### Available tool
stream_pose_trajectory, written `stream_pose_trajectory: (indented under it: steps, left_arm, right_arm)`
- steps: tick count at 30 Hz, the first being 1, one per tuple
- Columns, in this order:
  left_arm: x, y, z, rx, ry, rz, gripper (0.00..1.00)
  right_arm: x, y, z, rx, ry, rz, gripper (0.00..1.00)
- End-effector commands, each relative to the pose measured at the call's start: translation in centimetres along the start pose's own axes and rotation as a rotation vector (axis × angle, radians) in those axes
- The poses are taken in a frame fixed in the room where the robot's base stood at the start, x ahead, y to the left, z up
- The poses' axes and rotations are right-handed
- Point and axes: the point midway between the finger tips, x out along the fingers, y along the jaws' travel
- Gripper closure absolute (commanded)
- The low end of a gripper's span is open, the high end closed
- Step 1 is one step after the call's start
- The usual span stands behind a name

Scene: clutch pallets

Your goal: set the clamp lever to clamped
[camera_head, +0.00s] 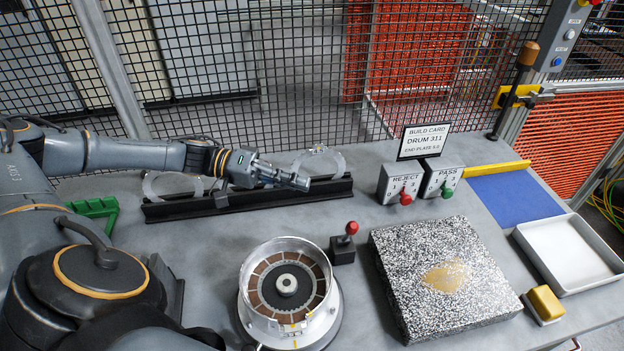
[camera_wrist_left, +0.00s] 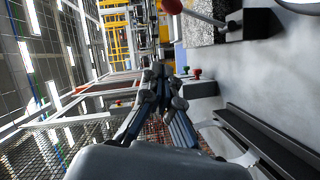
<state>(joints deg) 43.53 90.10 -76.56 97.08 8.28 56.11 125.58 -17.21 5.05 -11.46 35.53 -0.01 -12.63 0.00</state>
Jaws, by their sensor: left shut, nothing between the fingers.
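The clamp lever (camera_head: 351,229) has a red ball knob on a short rod that rises from a black block (camera_head: 342,251). It stands on the grey bench beside the round drum fixture (camera_head: 290,289). In the left wrist view the red knob (camera_wrist_left: 173,5) shows at the top edge, with its rod running right to the black block (camera_wrist_left: 246,24). My left gripper (camera_head: 303,183) is shut and empty. It is above the black rail at the back of the bench, up and left of the lever and apart from it. My right gripper is not in view.
A speckled block (camera_head: 445,275) lies right of the lever. REJECT (camera_head: 401,183) and PASS (camera_head: 440,178) boxes stand behind it, below a build card (camera_head: 423,141). A black rail (camera_head: 250,197) holds clear rings. A white tray (camera_head: 570,254) and yellow block (camera_head: 545,303) are at right.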

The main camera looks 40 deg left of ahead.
Motion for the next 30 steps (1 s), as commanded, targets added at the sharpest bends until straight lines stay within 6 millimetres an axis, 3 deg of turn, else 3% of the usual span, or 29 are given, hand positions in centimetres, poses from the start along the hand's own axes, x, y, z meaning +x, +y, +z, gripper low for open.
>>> stream_pose_trajectory:
  steps: [12, 19, 30]
  left_arm:
    - [8.7, 0.5, -0.1, 0.000, -0.003, 0.004, 1.00]
    - [9.2, 0.1, 3.1, -0.002, -0.001, -0.001, 1.00]
    - [9.4, 0.0, 3.9, 0.000, 0.000, -0.001, 1.00]
  right_arm:
    - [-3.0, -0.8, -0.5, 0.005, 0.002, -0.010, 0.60]
    - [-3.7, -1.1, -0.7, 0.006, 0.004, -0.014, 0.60]
    - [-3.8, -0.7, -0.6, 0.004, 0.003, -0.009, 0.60]
